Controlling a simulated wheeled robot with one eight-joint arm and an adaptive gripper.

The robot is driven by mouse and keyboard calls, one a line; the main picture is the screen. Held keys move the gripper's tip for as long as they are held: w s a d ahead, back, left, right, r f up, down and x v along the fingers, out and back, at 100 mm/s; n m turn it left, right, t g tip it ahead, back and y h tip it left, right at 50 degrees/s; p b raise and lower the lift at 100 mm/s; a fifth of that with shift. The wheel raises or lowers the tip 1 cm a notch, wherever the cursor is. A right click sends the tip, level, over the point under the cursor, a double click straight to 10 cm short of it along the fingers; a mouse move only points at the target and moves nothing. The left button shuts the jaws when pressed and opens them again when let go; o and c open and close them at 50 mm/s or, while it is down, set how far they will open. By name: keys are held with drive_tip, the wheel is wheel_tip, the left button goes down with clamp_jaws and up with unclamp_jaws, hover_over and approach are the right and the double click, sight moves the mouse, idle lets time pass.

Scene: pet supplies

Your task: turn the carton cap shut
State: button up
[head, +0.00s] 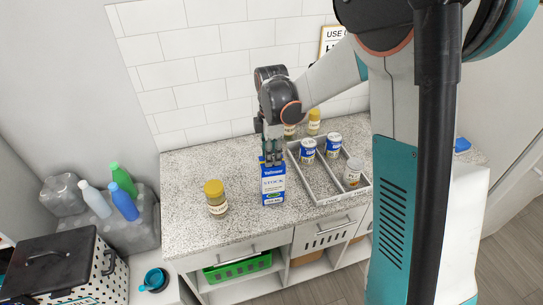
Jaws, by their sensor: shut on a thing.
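A blue and white carton labelled STOCK (273,188) stands upright on the speckled counter. My gripper (272,160) points down at the carton's top, with its fingers shut there. The cap is hidden behind the fingers, so I cannot see how far it is turned.
Right of the carton is a grey divided tray (322,197) holding a few small containers. A jar with a yellow lid (217,199) stands to the left. Two more jars, one of them here (314,122), stand behind the tray. The counter's left part (185,180) is clear.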

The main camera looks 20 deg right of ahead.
drive_tip(key=m+b, duration=0.1)
drive_tip(key=m, duration=0.4)
drive_tip(key=shift+m, duration=0.3)
drive_tip(key=m+b, duration=0.1)
drive_tip(key=m, duration=0.5)
drive_tip(key=shift+b, duration=0.4)
drive_tip(key=m, duration=0.6)
drive_tip(key=shift+m+b, duration=0.4)
drive_tip(key=m, duration=0.5)
drive_tip(key=shift+d, duration=0.1)
drive_tip(key=o, duration=1.1)
